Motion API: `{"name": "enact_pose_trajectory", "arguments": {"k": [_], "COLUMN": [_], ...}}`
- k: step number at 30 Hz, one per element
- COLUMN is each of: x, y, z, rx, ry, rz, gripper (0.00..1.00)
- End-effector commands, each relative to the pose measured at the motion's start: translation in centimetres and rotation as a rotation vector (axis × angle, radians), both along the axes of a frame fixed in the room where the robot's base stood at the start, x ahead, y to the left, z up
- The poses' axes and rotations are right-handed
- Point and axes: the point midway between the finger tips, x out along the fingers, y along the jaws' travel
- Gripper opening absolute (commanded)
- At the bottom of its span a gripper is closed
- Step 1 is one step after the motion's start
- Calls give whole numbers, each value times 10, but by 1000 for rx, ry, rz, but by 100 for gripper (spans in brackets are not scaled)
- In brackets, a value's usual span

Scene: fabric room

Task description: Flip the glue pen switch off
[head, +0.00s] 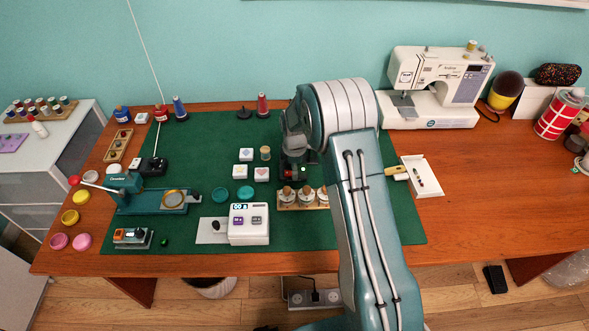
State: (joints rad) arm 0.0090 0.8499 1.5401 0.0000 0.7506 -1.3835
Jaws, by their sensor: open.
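My arm reaches from the bottom right over the green mat (200,150). My gripper (294,172) points down near the middle of the mat, behind a wooden rack (287,206) of white-and-brown pieces. It is open. A small green light shows beside its fingers; I cannot tell what it belongs to. A yellow pen-like tool (396,171) lies just right of my forearm, partly hidden by it, and may be the glue pen. Its switch is too small to make out.
A white tray (430,188) with small dark items lies right of my arm. A white machine (249,226) and a teal winder (123,184) stand at the left. A sewing machine (430,85) stands at the back right. The table's right side has bare wood.

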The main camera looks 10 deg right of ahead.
Motion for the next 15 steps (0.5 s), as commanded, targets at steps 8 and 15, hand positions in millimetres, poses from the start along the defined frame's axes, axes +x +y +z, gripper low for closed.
{"name": "enact_pose_trajectory", "arguments": {"k": [8,15], "x": [0,0], "y": [0,3], "z": [0,0], "rx": [0,-68], "ry": [-1,17], "rz": [0,5], "gripper": [0,0]}}
